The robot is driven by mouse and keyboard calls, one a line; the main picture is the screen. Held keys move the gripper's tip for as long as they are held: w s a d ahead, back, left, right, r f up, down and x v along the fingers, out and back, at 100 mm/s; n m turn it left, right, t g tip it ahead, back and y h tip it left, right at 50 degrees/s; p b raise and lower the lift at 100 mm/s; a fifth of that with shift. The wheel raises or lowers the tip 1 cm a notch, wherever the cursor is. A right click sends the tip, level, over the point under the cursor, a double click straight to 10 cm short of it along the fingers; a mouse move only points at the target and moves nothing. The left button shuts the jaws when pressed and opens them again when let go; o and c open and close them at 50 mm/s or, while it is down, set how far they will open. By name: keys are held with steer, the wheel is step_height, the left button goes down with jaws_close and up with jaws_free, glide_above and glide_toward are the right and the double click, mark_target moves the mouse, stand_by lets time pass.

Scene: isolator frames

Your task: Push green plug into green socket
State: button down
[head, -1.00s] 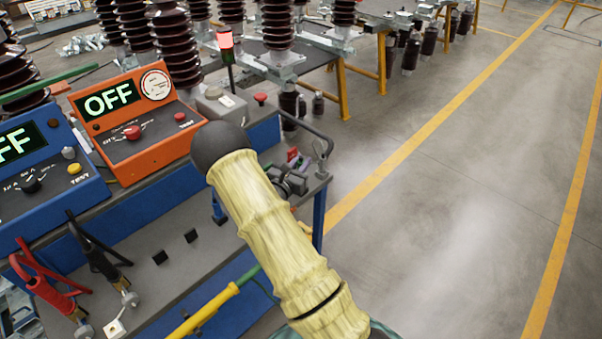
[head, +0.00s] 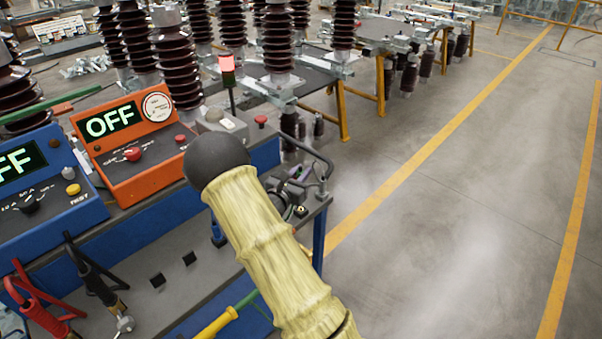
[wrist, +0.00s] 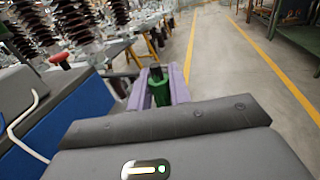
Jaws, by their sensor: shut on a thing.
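The green plug (wrist: 160,94) is between the two purple fingers of my gripper (wrist: 158,82) in the wrist view. The fingers are shut on it, and a dark end shows beyond the green body. In the head view my pale-sleeved arm reaches over the front of the bench, and its wrist hides part of the bench's right end. A small purple patch shows there beyond the arm, too small to make out the plug. I cannot pick out the green socket in either view.
An orange test box (head: 135,150) and a blue one (head: 40,180) stand on the bench at left, both reading OFF. Red and black clamps (head: 92,278) lie in front. A red button (wrist: 60,56) shows in the wrist view. The floor at right is clear.

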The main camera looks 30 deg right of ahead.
steer(key=s+a+f+b, duration=0.1)
steer(key=s+a+b, duration=0.1)
steer(key=a, duration=0.7)
steer(key=shift+s+a+b, duration=0.3)
steer(key=shift+s+a, duration=0.05)
steer(key=shift+s, duration=0.45)
step_height(320, 180, down, 6)
steer(key=b, duration=0.4)
steer(key=shift+f+b, duration=0.6)
steer(key=shift+f, duration=0.85)
stand_by(1.6)
steer(key=c, duration=1.2)
jaws_free()
steer(key=v, duration=1.7)
steer(key=shift+a, duration=0.2)
